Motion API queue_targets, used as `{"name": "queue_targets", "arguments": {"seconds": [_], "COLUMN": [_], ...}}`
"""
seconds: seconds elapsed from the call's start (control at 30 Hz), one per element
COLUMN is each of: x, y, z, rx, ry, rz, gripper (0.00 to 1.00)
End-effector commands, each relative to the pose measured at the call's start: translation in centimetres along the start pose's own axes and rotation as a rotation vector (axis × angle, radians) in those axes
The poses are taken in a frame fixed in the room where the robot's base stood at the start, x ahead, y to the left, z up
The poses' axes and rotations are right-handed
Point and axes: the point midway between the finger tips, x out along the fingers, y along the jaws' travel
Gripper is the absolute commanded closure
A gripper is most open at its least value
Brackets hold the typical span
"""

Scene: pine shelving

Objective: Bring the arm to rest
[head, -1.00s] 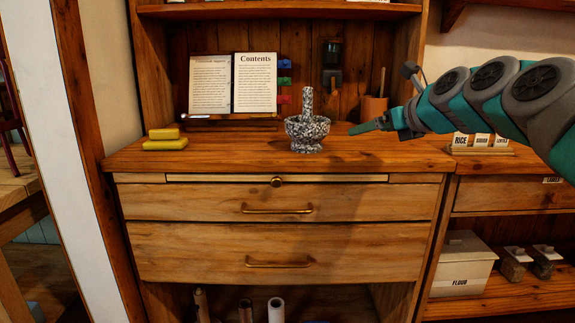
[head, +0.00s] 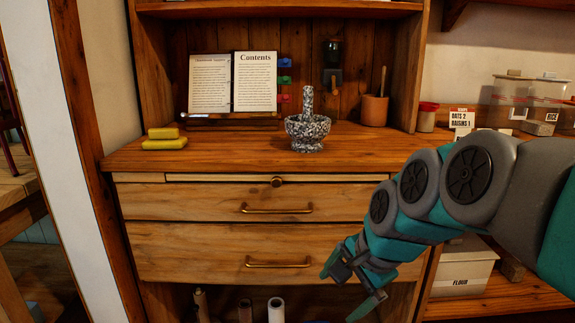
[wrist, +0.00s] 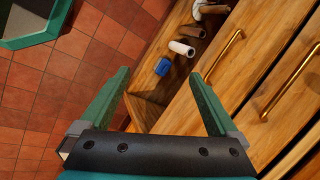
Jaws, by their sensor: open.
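My gripper (head: 346,289) is low in front of the drawer cabinet's right side in the head view, below counter height. In the wrist view my gripper (wrist: 157,100) shows two green fingers spread wide apart with nothing between them. The fingers point down toward the tiled floor (wrist: 60,75) and the cabinet's open lower shelf (wrist: 147,110). My arm comes in from the right edge of the head view and bends downward.
A speckled mortar and pestle (head: 307,133), yellow blocks (head: 165,143) and an open book (head: 255,82) stand on the counter. Drawer handles (head: 280,263) jut out beside my gripper. A flour box (head: 465,270) sits on the right shelf. Rolls (wrist: 182,48) lie in the lower shelf.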

Motion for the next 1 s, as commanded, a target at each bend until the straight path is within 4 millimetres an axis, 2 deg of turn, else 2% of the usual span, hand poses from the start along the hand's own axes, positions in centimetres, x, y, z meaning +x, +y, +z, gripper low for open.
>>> {"name": "queue_targets", "arguments": {"seconds": [0.03,0.1,0.3,0.4,0.5,1.0], "x": [0.8,1.6,2.9,2.9,2.8,2.8], "y": [2.8,6.8,17.4,21.1,23.6,23.8], "z": [0.9,2.1,4.5,5.3,5.8,5.8], "rx": [-0.113,-0.281,-0.696,-0.836,-0.924,-0.930], "ry": [-0.004,-0.024,-0.147,-0.219,-0.272,-0.276], "rz": [0.063,0.156,0.376,0.444,0.484,0.487], "gripper": [0.04,0.04,0.04,0.04,0.04,0.04]}}
